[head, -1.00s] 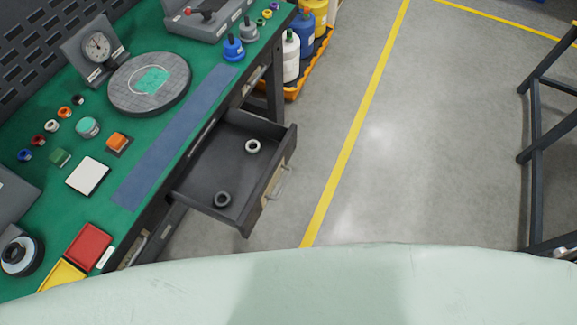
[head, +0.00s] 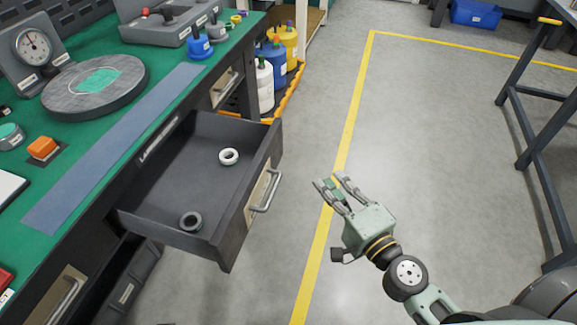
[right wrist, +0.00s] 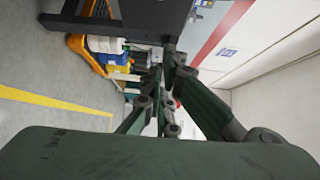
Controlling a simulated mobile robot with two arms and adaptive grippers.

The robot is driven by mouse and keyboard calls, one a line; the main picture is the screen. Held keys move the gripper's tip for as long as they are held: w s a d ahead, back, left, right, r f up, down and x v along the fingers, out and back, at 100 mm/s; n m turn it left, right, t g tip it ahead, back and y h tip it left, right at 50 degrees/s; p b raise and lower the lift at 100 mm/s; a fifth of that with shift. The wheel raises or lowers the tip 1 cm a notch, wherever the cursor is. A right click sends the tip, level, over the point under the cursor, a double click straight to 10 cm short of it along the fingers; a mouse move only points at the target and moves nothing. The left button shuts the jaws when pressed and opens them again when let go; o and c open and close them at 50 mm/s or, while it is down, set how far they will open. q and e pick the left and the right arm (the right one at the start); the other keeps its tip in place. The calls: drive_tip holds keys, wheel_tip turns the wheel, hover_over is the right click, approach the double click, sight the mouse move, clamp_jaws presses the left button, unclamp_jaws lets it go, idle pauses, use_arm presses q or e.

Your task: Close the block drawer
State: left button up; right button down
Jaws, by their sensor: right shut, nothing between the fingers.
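The block drawer (head: 185,232) is pulled out from under the green-topped workbench. It holds a white ring (head: 229,157) and a dark ring (head: 190,222). Its front panel has a metal handle (head: 265,192). My right gripper (head: 329,183) is shut and empty, over the floor to the right of the drawer front and apart from the handle. Its fingers (right wrist: 152,100) also show in the right wrist view, with a dark edge, perhaps the drawer, at the top. My left gripper is not in view.
The bench top (head: 95,115) carries a round plate (head: 95,85), a dial gauge and an orange button. Several bottles (head: 264,85) stand in an orange tray beyond the drawer. A dark metal frame (head: 530,120) stands at right. The floor between is clear.

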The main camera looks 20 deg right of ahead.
use_arm(q)
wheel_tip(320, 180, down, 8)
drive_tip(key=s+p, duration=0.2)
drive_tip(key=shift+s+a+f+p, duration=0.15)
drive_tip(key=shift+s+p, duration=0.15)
drive_tip(key=shift+p, duration=0.05)
use_arm(e)
drive_tip(key=w+a, duration=0.5)
drive_tip(key=w, duration=0.7)
drive_tip(key=shift+a, duration=0.15)
drive_tip(key=shift+r, duration=0.15)
